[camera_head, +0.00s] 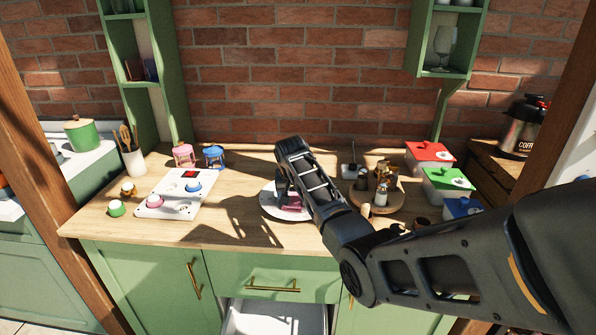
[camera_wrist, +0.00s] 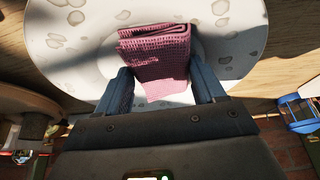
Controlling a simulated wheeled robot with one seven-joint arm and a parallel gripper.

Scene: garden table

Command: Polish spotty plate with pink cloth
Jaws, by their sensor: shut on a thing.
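The spotty plate (camera_head: 268,202) lies on the wooden counter near its middle, partly hidden by my arm. In the wrist view the plate (camera_wrist: 75,62) is white with several grey-brown spots around its rim. The pink cloth (camera_head: 291,203) is folded and lies over the plate's middle. The cloth (camera_wrist: 158,55) also shows in the wrist view between the two fingers, with a waffle-like weave. My gripper (camera_wrist: 165,88) is shut on the cloth and is over the plate. Whether the cloth presses on the plate is hard to tell.
A round wooden board (camera_head: 398,198) with several jars stands close right of the plate. Red (camera_head: 430,155), green (camera_head: 447,183) and blue (camera_head: 462,208) boxes stand farther right. Bare counter (camera_head: 225,215) lies left of the plate.

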